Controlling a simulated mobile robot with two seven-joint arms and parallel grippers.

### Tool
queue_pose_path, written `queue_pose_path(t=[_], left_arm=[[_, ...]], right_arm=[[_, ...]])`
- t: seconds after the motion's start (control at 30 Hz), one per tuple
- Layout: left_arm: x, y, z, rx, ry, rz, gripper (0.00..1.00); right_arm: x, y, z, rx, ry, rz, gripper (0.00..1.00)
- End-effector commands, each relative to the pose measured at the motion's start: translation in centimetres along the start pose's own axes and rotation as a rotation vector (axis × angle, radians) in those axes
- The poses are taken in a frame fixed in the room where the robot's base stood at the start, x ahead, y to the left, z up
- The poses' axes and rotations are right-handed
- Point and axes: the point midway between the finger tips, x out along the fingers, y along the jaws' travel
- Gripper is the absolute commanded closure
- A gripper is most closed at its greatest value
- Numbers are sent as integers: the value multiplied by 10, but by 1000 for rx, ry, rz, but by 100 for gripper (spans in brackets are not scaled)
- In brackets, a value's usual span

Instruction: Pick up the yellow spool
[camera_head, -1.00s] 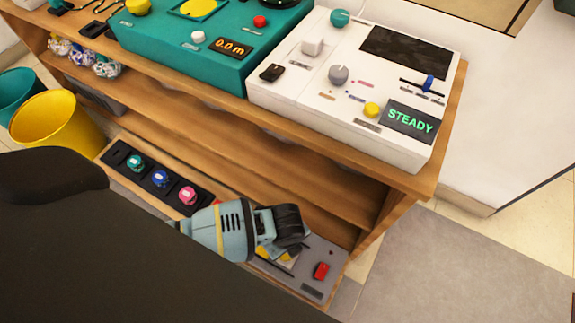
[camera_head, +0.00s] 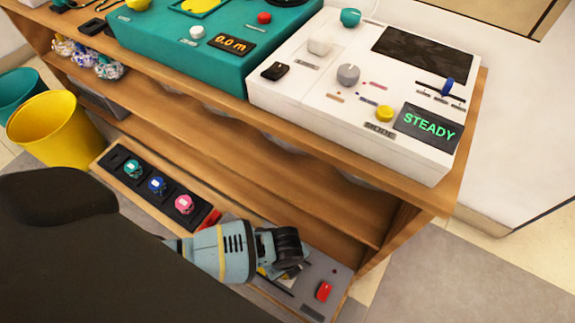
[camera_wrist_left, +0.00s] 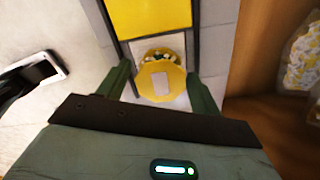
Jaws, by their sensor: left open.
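The yellow spool (camera_wrist_left: 160,82), round with a pale label on top, shows in the left wrist view. It sits between the two fingers of my left gripper (camera_wrist_left: 161,88), which is open; I cannot tell whether either finger touches it. In the head view my left arm's blue-grey wrist hangs over the low front shelf and hides most of what is under it. Only a sliver of yellow shows there, and I cannot tell if it is the spool. My right gripper is not in view.
A black tray on the low shelf holds teal (camera_head: 132,168), blue (camera_head: 157,185) and pink (camera_head: 184,204) spools left of my wrist. A grey panel with a red switch (camera_head: 323,291) lies to its right. A yellow bucket (camera_head: 55,130) stands at far left. White and teal consoles sit on top.

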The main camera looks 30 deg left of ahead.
Motion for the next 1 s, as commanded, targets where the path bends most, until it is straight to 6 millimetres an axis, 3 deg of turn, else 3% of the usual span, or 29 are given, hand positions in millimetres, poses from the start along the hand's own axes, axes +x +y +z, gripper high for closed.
queue_pose_path(t=[0.27, 0.6, 1.0], left_arm=[[3, -1, 0, 0, -1, -2, 36], [3, -1, 0, 0, -1, -3, 80], [-7, -2, 0, 0, -1, -4, 80]], right_arm=[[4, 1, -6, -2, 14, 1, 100], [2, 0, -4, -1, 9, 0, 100], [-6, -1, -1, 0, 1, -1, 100]])
